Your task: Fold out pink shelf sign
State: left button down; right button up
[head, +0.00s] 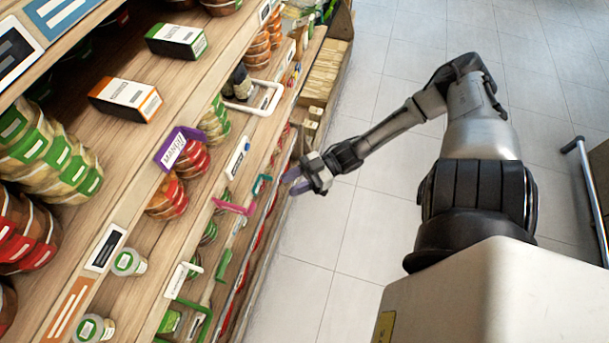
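The pink shelf sign (234,208) is a thin pink frame at the shelf edge, near the middle of the head view. It shows as a narrow angled strip, and I cannot tell exactly how far it is folded. My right gripper (294,180) is to the right of the pink sign and a little higher in the picture, apart from it. Its two purple-tipped fingers point left toward the shelf with a gap between them, and nothing shows between them. My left gripper is not in view.
Other sign frames line the shelf edges: white (268,98), teal (262,184) and green (206,322). A purple sign (178,148) stands on the shelf above. Jars (180,200) and boxes fill the shelves. The tiled floor (345,235) beside the shelf is clear.

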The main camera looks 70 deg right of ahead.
jog(key=shift+v, duration=1.6)
jog(key=shift+a, duration=0.1)
jog(key=shift+f, duration=0.1)
jog(key=s+d+f+n+g+h, duration=0.1)
jog(key=s+d+f+g+h, duration=0.15)
jog(key=f+h, duration=0.35)
jog(key=s+d+f+n+g+h, duration=0.1)
jog(key=d+f+g+h, duration=0.3)
jog(key=f+h, duration=0.2)
jog(key=s+a+r+m+g, duration=0.1)
jog(key=a+r+m, duration=0.15)
jog(key=a, duration=0.45)
jog(key=s+a+r+m+h, duration=0.1)
jog(key=s+a+r+m, duration=0.1)
jog(key=a+m, duration=0.35)
jog(key=s+a+r+m+g, duration=0.1)
jog(key=a+r+m, duration=0.1)
jog(key=a, duration=0.7)
notch_tip(320, 180, up, 18)
jog(key=p, duration=1.9)
